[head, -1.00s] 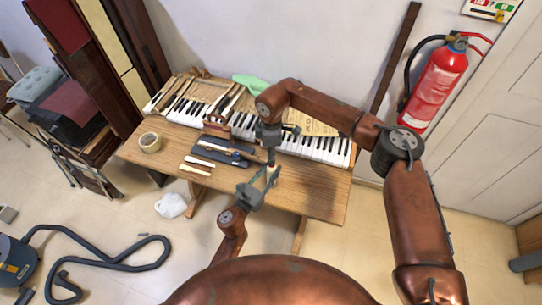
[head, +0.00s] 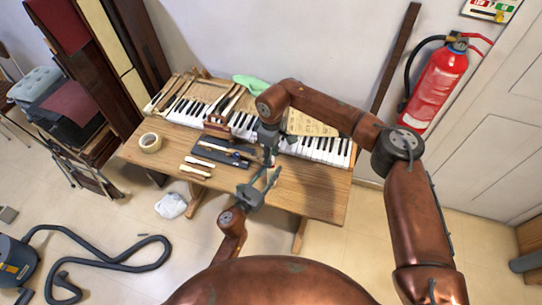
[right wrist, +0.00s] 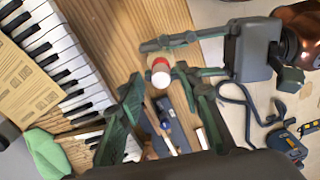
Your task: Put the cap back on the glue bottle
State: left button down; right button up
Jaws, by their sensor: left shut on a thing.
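My left gripper (head: 252,193) is shut on the small glue bottle (head: 271,178), in front of the table's front part. In the right wrist view the left gripper's fingers (right wrist: 172,58) reach in from the right around the bottle, which shows a red part and a rounded white part (right wrist: 161,79). I cannot tell which part is the cap or whether it is seated. My right gripper (head: 268,155) is just above the bottle. In its wrist view its two fingers (right wrist: 168,98) are spread apart, with the bottle beyond their tips.
The wooden table (head: 315,197) carries a piano keyboard (head: 320,150), a dark tool mat (head: 207,154), a tape roll (head: 150,142) and a green cloth (head: 249,82). A fire extinguisher (head: 436,80) hangs at right. A vacuum hose (head: 95,262) lies on the floor. The table's front right is clear.

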jog(key=shift+r, duration=2.25)
jog(key=shift+c, duration=0.3)
